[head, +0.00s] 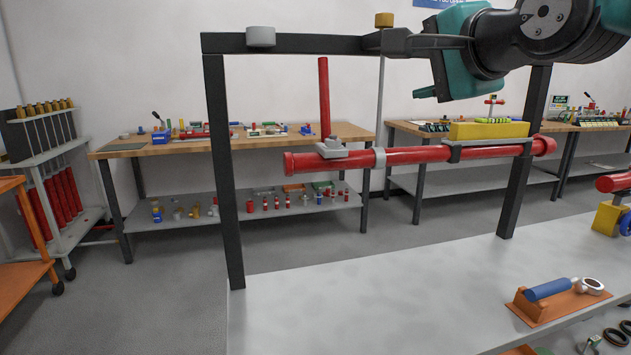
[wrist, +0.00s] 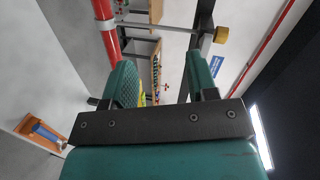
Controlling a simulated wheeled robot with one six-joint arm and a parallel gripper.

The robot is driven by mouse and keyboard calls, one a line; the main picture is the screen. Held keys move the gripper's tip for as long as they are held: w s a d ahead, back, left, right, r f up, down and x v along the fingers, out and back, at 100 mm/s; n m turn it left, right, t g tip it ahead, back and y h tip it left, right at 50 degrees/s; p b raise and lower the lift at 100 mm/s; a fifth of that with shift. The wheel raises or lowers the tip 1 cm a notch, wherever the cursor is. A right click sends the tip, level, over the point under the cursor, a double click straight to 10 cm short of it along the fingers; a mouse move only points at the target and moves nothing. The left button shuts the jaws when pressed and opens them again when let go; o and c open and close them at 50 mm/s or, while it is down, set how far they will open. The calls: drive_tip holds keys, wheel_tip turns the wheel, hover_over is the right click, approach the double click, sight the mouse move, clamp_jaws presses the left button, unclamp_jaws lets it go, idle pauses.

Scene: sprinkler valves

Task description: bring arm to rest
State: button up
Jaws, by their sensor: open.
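My gripper (wrist: 162,82) is open in the wrist view, with its two teal fingers apart and nothing between them. In the head view my gripper (head: 436,68) is at the upper right, in front of the dark frame's top bar. It is raised well above the grey bench (head: 330,290). The dark frame (head: 224,170) stands on the bench and a red pipe (head: 420,155) hangs across it; the pipe also shows in the wrist view (wrist: 105,30). The gripper looks clear of the pipe, though its gap to the top bar cannot be judged.
An orange tray (head: 540,305) holding a blue-handled tool (head: 548,289) lies at the bench's right. Wooden workbenches (head: 240,140) stand behind. The bench's middle is clear.

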drive_tip(key=s+f+n+g+p, duration=0.4)
drive_tip(key=s+f+n+g, duration=1)
drive_tip(key=s+f+n, duration=0.5)
drive_tip(key=s+f, duration=0.2)
drive_tip(key=s, duration=0.2)
drive_tip(key=shift+s+d+g+h, duration=0.4)
